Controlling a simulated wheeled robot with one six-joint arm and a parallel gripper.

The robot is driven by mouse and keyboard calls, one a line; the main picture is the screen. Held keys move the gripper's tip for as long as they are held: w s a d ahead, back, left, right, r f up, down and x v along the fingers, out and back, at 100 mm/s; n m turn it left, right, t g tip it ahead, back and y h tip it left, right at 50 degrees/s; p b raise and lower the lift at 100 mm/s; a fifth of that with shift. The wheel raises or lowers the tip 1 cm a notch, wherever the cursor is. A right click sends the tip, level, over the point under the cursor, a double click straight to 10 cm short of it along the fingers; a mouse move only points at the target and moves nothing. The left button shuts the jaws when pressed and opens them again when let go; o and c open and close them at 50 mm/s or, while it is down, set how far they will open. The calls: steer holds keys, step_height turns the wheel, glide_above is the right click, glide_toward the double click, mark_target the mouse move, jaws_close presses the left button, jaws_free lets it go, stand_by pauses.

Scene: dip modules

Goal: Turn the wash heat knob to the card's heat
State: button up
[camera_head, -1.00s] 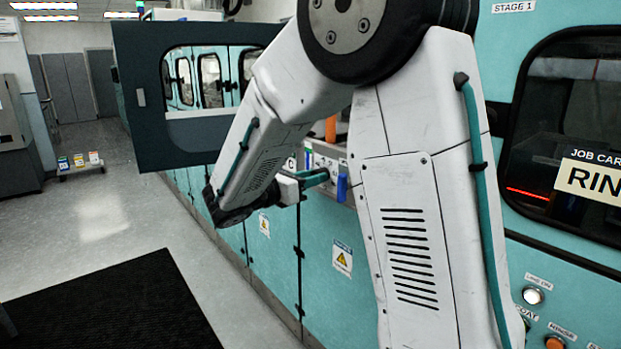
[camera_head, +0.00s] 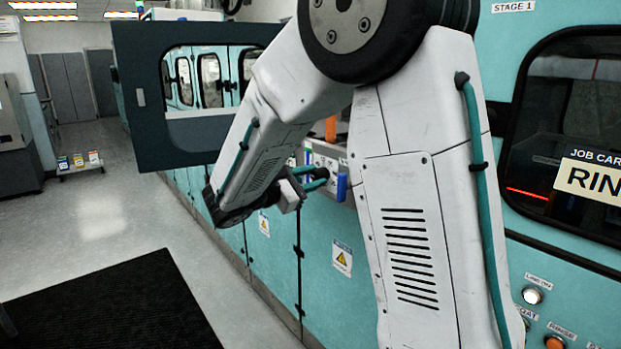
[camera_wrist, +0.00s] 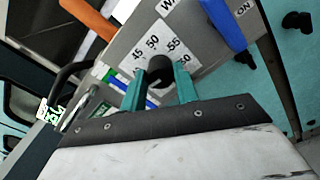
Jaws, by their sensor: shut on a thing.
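The wash heat knob (camera_wrist: 160,69) is a small black knob on a white dial plate (camera_wrist: 137,41) in the wrist view. Numbers such as 45, 50 and 55 are printed around it, partly hidden. My gripper (camera_wrist: 160,82) has its two teal fingers on either side of the knob, shut on it. In the head view my gripper (camera_head: 318,179) reaches the grey control panel, and the knob is hidden there. The job card (camera_head: 592,178) at the right edge is cut off and shows only "RIN"; no heat value is readable.
A blue lever (camera_wrist: 224,24) marked ON is close to the right of the knob in the wrist view. An orange handle (camera_wrist: 88,18) is at upper left. An open dark door (camera_head: 150,100) stands out from the machine.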

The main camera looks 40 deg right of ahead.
steer(key=m, duration=0.5)
steer(key=shift+m, duration=0.3)
steer(key=m, duration=0.5)
steer(key=shift+f, duration=0.1)
steer(key=m, duration=0.5)
steer(key=shift+m, duration=0.4)
steer(key=m, duration=0.5)
steer(key=shift+f+m, duration=0.15)
steer(key=shift+m, duration=0.25)
steer(key=o, duration=1)
steer(key=shift+a, duration=0.15)
